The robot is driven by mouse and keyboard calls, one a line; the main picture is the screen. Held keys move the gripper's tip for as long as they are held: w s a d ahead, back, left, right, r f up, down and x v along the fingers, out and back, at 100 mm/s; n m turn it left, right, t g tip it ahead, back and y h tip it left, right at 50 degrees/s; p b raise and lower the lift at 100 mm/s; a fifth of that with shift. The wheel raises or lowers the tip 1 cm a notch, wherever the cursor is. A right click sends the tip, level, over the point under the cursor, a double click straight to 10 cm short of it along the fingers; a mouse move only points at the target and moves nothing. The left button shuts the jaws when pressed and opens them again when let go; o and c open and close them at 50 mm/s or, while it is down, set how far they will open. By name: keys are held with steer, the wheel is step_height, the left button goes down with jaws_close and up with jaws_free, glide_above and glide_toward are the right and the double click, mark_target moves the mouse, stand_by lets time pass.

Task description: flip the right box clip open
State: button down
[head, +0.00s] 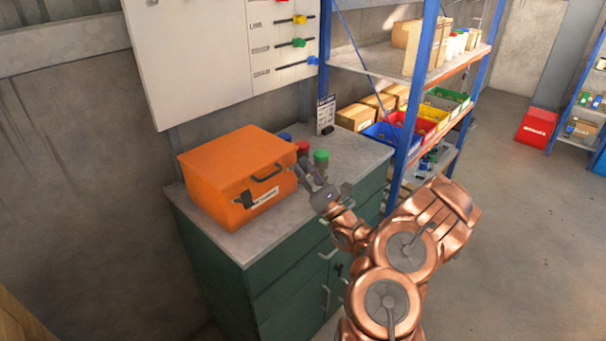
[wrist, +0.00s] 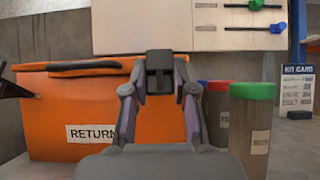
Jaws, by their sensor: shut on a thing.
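The orange box (head: 225,165) stands on the grey cabinet top with its lid down. It has a dark handle (head: 267,173) and a "RETURN" label, and it fills the left of the wrist view (wrist: 60,110). My gripper (head: 304,168) is at the front right of the box. In the wrist view its fingers close on the dark right clip (wrist: 159,70) at the lid's edge. The dark left clip (head: 247,199) is on the box's near front and stays apart from my gripper.
Jars with green (head: 321,156), red (head: 303,147) and blue lids stand close to the right of the box, near my gripper. A kit card (head: 326,114) stands behind them. A blue-framed shelf (head: 409,100) rises on the right. The cabinet top (head: 247,239) before the box is bare.

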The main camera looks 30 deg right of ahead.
steer(key=shift+f, duration=0.1)
steer(key=c, duration=0.9)
jaws_free()
steer(key=shift+s, duration=0.1)
steer(key=v, duration=1.2)
